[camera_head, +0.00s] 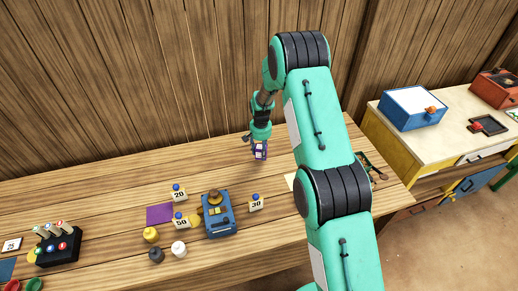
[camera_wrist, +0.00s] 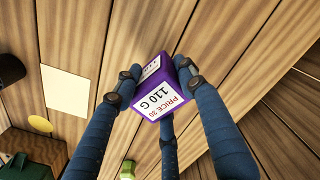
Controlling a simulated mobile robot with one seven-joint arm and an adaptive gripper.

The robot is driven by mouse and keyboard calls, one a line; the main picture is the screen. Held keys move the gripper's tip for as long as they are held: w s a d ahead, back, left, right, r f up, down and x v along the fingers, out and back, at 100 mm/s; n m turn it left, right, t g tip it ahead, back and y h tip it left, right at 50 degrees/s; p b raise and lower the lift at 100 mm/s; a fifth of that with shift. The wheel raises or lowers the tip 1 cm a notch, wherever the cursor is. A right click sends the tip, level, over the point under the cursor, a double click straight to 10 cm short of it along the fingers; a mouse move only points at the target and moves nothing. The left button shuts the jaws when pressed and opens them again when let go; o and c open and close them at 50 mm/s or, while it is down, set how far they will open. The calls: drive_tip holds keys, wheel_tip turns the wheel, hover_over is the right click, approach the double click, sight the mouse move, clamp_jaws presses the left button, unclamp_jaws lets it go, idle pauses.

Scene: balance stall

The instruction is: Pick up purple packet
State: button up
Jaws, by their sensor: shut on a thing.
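The purple packet (camera_wrist: 179,87) is a small box with white labels reading "110 G" and "PRICE 30" in the wrist view. My gripper (camera_wrist: 160,92) has its dark blue fingers closed around the packet, one on each side and a third below it in the picture. In the head view my gripper (camera_head: 260,142) is over the back part of the wooden table, with the purple packet (camera_head: 261,152) at its tip. I cannot tell from the head view whether the packet is clear of the table.
On the table (camera_head: 100,193) stand a blue scale (camera_head: 219,217), a purple mat (camera_head: 159,214), number cards, several small weights and a black rack (camera_head: 59,247). A side bench (camera_head: 450,115) at right holds a blue box (camera_head: 412,108). The table's back middle is largely clear.

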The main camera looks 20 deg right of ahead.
drive_tip(key=s, duration=0.8)
drive_tip(key=s+r, duration=0.1)
drive_tip(key=s, duration=0.3)
drive_tip(key=shift+a, duration=0.3)
